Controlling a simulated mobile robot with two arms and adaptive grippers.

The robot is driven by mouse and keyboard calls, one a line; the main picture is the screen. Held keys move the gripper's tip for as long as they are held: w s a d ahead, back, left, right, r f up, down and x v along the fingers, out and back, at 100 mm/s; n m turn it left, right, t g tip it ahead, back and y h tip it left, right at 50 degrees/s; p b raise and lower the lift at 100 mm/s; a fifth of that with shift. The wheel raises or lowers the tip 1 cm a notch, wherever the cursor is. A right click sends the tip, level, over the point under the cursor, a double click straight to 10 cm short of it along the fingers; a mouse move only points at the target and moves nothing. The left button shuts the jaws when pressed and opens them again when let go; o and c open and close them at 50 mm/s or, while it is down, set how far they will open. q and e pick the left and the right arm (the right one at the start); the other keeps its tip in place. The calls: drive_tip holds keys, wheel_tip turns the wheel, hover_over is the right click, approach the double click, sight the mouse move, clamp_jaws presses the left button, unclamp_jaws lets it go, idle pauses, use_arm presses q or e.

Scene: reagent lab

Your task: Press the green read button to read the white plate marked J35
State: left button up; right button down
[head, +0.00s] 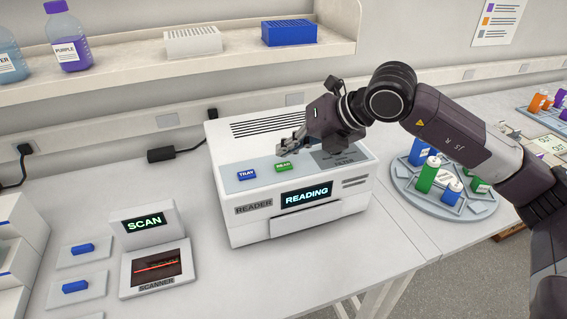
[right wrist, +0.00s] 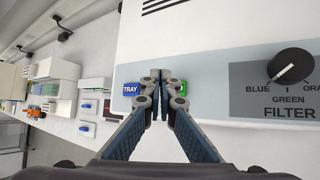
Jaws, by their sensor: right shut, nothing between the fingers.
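The white reader (head: 355,203) stands on the bench, and its screen (head: 307,195) shows READING. The green read button (head: 283,165) is on its top panel, right of the blue TRAY button (head: 248,173). My right gripper (head: 286,150) is shut and empty, with its fingertips just above or at the green button; I cannot tell whether they touch it. In the right wrist view, the shut fingertips (right wrist: 160,76) partly cover the green button (right wrist: 182,87), with the TRAY button (right wrist: 131,89) at their left. The reader's front tray looks closed. No plate marked J35 is visible. My left gripper is out of view.
A scanner (head: 155,284) with a SCAN screen (head: 144,224) stands left of the reader. A filter knob (right wrist: 290,66) is on the reader's top. A round carousel (head: 407,186) with bottles is at the right, under my right arm. A shelf (head: 120,75) runs behind.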

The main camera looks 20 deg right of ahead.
sight(287, 166)
wheel_tip(287, 166, up, 4)
drive_tip(key=shift+r+p, duration=0.1)
drive_tip(key=shift+p, duration=0.85)
